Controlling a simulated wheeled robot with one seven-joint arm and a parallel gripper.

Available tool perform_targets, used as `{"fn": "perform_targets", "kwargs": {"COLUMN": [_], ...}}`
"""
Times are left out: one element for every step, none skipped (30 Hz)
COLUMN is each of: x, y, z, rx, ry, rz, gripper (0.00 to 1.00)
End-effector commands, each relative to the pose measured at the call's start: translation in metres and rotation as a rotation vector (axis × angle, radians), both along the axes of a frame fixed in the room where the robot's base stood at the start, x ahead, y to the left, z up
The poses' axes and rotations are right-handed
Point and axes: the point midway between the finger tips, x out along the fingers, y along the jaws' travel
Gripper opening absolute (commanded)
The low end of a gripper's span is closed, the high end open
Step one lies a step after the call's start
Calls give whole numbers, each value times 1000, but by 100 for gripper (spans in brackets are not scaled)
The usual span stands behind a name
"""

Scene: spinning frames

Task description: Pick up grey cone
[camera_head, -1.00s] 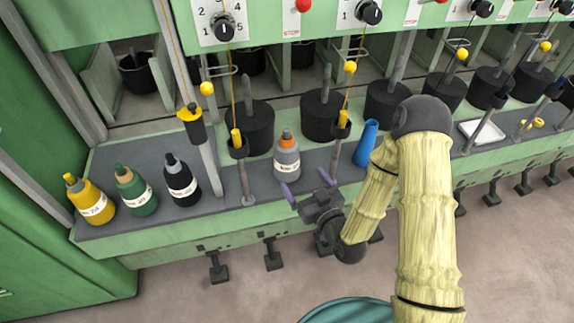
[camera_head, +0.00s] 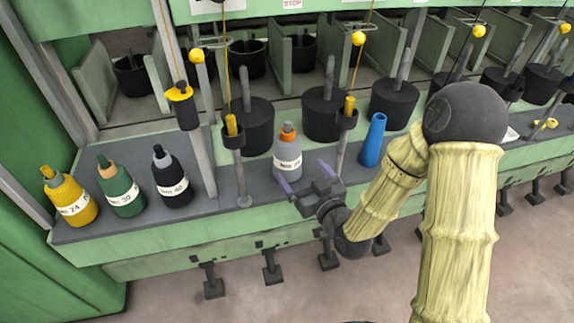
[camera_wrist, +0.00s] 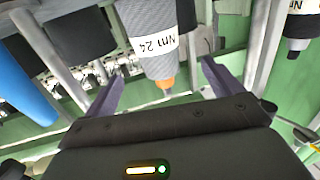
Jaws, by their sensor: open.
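The grey cone (camera_head: 288,160) stands upright on the dark ledge of the green machine, with an orange tip and a white label. My gripper (camera_head: 305,177) is open and empty, just in front of the cone and slightly to its right, with its purple fingers pointing at it. In the wrist view, which is upside down, the grey cone (camera_wrist: 147,22) shows between the two spread fingers (camera_wrist: 163,75), its label reading Nm 24. The fingers do not appear to touch it; the exact gap is hard to tell.
Yellow (camera_head: 70,200), green (camera_head: 121,188) and black (camera_head: 170,178) cones stand to the left on the ledge (camera_head: 222,207). A blue cone (camera_head: 372,140) stands to the right. Thin metal posts with black cups (camera_head: 233,137) flank the grey cone. Black cylinders (camera_head: 255,125) stand behind.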

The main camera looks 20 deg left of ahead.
Motion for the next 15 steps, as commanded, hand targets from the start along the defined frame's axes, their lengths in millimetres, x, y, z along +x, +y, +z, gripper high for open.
{"fn": "perform_targets", "kwargs": {"x": [6, 11, 16, 20, 23, 28, 30, 32, 34, 35, 36, 36, 36, 36, 36], "y": [6, 10, 15, 18, 21, 25, 27, 30, 32, 33, 33, 34, 34, 34, 34], "z": [-1, 0, 0, 0, -1, -2, -2, -2, -2, -2, -2, -2, -2, -2, -2], "rx": [1, 1, 2, 2, 1, 1, 1, 1, 1, 1, 1, 1, 1, 1, 1], "ry": [-3, -3, -2, -2, -1, -2, 0, 0, 0, 0, 1, 1, 1, 1, 1], "rz": [0, 0, 0, -1, -1, -1, 0, 0, 0, 1, 1, 1, 2, 2, 2], "gripper": [92, 92, 92, 92, 92, 92, 92, 92, 92, 92, 92, 92, 92, 92, 92]}}
